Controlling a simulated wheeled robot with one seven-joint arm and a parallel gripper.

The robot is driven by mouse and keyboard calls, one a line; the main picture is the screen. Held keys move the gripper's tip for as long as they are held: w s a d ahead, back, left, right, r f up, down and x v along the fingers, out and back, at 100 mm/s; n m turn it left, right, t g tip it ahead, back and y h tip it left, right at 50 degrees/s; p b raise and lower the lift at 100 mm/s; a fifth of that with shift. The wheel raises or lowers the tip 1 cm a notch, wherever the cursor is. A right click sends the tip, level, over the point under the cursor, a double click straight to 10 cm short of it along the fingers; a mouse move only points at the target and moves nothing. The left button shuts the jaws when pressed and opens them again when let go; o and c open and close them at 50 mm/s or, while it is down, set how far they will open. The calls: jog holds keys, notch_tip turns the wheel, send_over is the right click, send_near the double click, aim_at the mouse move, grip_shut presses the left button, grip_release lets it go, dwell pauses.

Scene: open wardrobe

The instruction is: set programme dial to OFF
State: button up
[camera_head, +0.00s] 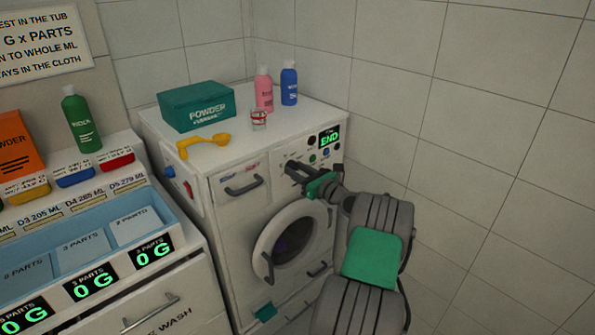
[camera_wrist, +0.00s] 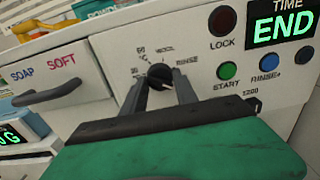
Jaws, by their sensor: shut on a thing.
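The programme dial (camera_wrist: 159,75) is a black round knob on the washing machine's front panel, with printed marks around it. In the wrist view my gripper (camera_wrist: 160,92) has its two grey fingers on either side of the dial, shut on it. The pointer's exact setting is hard to read; WOOL and RINSE marks show above and right of the dial. The display (camera_wrist: 282,27) reads END in green.
The LOCK light (camera_wrist: 222,20), green START button (camera_wrist: 227,71) and blue RINSE button (camera_wrist: 269,62) are right of the dial. The soap drawer handle (camera_wrist: 50,92) is left. The round door (camera_head: 258,245) is below. A powder box (camera_head: 196,107) and bottles stand on top.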

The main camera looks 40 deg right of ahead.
grip_shut()
